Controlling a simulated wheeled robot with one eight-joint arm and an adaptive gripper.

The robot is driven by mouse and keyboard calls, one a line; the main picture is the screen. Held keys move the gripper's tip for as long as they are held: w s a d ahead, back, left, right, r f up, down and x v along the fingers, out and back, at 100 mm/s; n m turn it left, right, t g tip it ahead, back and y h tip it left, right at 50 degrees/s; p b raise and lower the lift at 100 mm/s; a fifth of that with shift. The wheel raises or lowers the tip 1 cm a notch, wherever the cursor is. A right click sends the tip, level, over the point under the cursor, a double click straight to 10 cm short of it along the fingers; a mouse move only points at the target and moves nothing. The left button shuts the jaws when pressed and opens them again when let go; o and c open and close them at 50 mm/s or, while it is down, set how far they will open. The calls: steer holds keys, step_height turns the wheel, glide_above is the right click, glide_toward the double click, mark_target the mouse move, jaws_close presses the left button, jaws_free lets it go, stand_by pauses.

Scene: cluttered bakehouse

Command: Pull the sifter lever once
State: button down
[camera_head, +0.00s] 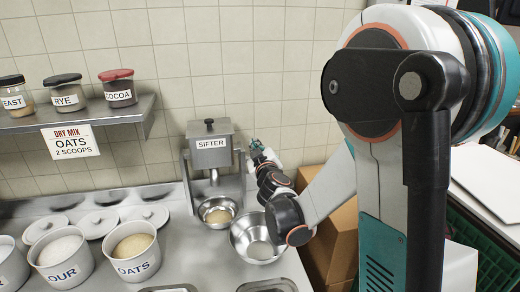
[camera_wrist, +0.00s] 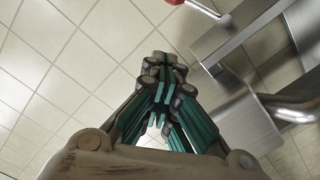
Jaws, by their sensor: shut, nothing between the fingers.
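The sifter (camera_head: 211,158) is a grey metal box with a black knob on its lid, on a stand against the tiled wall. A metal bowl (camera_head: 203,213) with pale powder sits under it. In the wrist view, the lever (camera_wrist: 204,9) is a thin metal rod with a red end at the top edge, joined to the sifter's metal body (camera_wrist: 243,118) at right. I cannot make out the lever in the head view. My gripper (camera_head: 254,145) is just right of the sifter box. In the wrist view, my gripper (camera_wrist: 163,62) is shut and empty, apart from the lever, below and left of it.
An empty metal bowl (camera_head: 258,238) stands under my arm. Tubs labelled OATS (camera_head: 137,268) and FLOUR (camera_head: 62,274) stand at left with several lids behind. A shelf (camera_head: 80,116) holds jars.

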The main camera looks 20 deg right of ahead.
steer(key=w+d+f+b, duration=0.1)
steer(key=w+d+f, duration=0.2)
steer(key=w, duration=0.2)
steer(key=shift+w+d+f+b, duration=0.25)
steer(key=shift+b, duration=0.15)
steer(key=shift+w+f, duration=0.1)
steer(key=shift+f, duration=0.05)
